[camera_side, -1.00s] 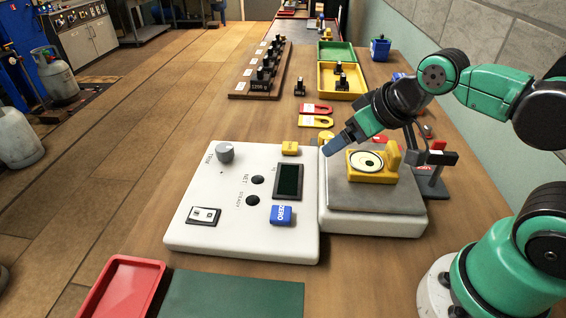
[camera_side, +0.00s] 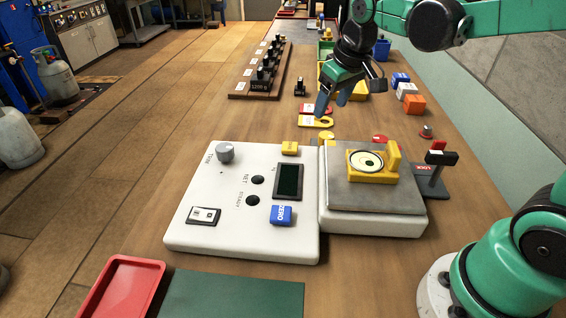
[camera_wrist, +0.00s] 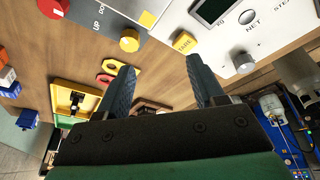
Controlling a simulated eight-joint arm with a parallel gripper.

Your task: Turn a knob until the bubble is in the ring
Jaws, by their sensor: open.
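The yellow bubble level (camera_side: 392,157) sits on the grey weighing pan (camera_side: 375,197). Its round white vial (camera_side: 367,160) has a dark ring and a small dark spot; whether the bubble lies in the ring is too small to tell. At the far edge of the pan unit are a yellow round knob (camera_side: 327,136) and a red one (camera_side: 379,138). My gripper (camera_side: 332,104) is open and empty, beyond the pan unit, fingers pointing down. The fingers also show in the wrist view (camera_wrist: 160,66).
The white console (camera_side: 240,222) left of the pan carries a grey dial (camera_side: 225,152) and a blue ZERO button (camera_side: 281,214). Red and yellow slotted pieces (camera_side: 316,115) lie under my gripper. A post with a LOCK plate (camera_side: 437,166) stands right of the pan.

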